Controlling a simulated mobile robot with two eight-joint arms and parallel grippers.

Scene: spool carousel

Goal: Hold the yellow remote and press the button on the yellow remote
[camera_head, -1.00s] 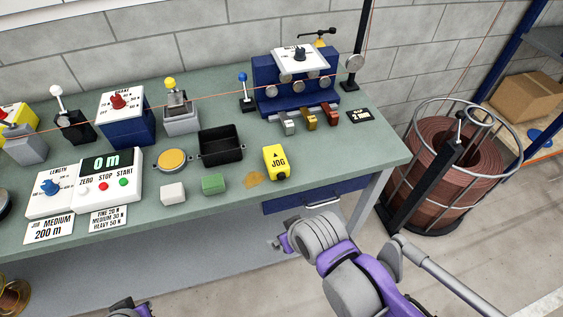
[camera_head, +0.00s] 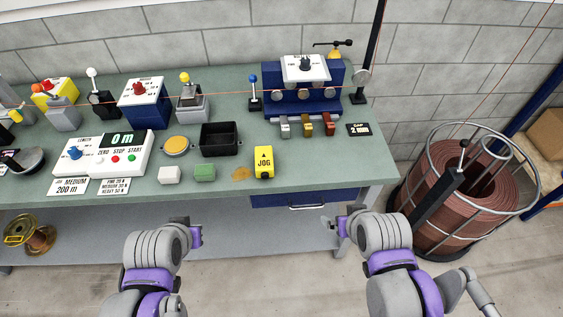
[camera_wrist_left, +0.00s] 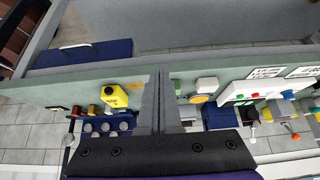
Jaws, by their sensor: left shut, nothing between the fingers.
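The yellow remote (camera_head: 264,162), marked JOG with a black arrow, sits near the front edge of the green workbench; it also shows in the left wrist view (camera_wrist_left: 115,97). A small dark spot shows on its front end; I cannot tell whether it is the button. My left gripper (camera_head: 190,222) is shut and empty, in front of the bench and left of the remote. Its closed fingers (camera_wrist_left: 159,102) show beside the remote in the wrist view, apart from it. My right gripper (camera_head: 330,222) is in front of the bench, right of the remote and apart from it; its jaw opening is unclear.
The bench (camera_head: 220,182) also holds a green block (camera_head: 204,173), a white block (camera_head: 169,174), a black bin (camera_head: 219,139) and a control panel (camera_head: 110,154). A wire coil in a cage (camera_head: 470,190) stands on the floor at right. A spool (camera_head: 38,238) is at lower left.

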